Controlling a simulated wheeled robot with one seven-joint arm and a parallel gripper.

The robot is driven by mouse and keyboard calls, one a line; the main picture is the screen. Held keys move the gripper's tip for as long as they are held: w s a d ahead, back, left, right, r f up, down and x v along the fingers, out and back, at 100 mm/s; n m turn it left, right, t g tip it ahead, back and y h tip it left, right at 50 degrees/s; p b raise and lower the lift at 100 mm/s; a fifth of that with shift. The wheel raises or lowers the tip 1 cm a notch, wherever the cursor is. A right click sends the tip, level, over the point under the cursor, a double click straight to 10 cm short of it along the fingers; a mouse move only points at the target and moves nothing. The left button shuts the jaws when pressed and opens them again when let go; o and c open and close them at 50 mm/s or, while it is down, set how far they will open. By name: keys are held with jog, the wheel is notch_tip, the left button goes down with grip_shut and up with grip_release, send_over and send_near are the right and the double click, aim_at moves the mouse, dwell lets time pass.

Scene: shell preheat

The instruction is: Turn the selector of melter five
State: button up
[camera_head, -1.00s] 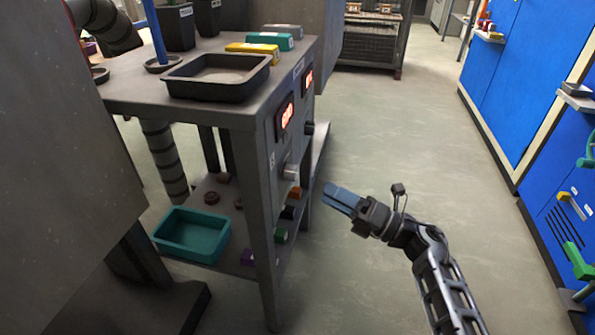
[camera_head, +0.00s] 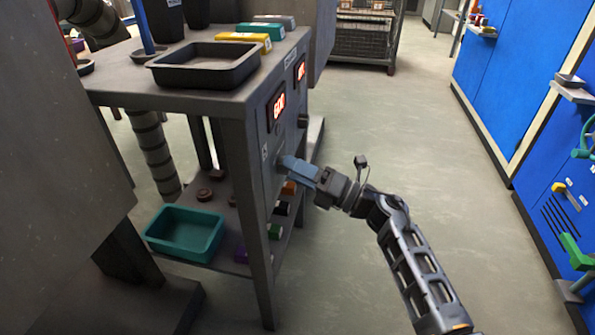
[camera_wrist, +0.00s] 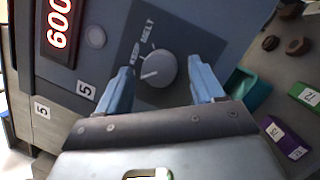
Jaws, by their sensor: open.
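The selector of melter five is a round grey knob (camera_wrist: 160,68) on a dark plate marked KEEP and MELT, in the wrist view. Its pale pointer line points to the left in that view, on the KEEP side. The panel (camera_wrist: 100,70) bears labels reading 5 and a lit red display (camera_wrist: 59,24) showing 600. My gripper (camera_wrist: 161,80) is open, with one blue finger on each side of the knob. I cannot tell whether the fingers touch it. In the head view my gripper (camera_head: 284,162) is at the bench front, below the display (camera_head: 278,107), and hides the knob.
A second display (camera_head: 300,69) and another dark knob (camera_head: 303,121) are farther along the front. A black tray (camera_head: 205,76) stands on the bench top. A teal bin (camera_head: 185,232) and several coloured blocks are on the lower shelf. The floor to the right is clear.

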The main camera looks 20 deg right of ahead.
jog(key=shift+c, duration=0.4)
jog(key=c, duration=1)
jog(key=shift+o, duration=0.2)
jog(key=shift+r+m+p, duration=0.15)
jog(key=shift+m+p, duration=0.15)
jog(key=shift+p, duration=0.35)
jog(key=shift+s+a+r+m+g+h+p, duration=0.15)
jog(key=shift+m+h+p, duration=0.5)
jog(key=shift+m+p, duration=2.4)
jog(key=shift+w+d+r+m+g+h+p, duration=0.15)
jog(key=shift+m+h+p, duration=0.9)
jog(key=shift+p, duration=3.55)
jog(key=shift+s+f+m+y, duration=0.15)
jog(key=shift+m+y, duration=0.15)
jog(key=shift+m, duration=0.2)
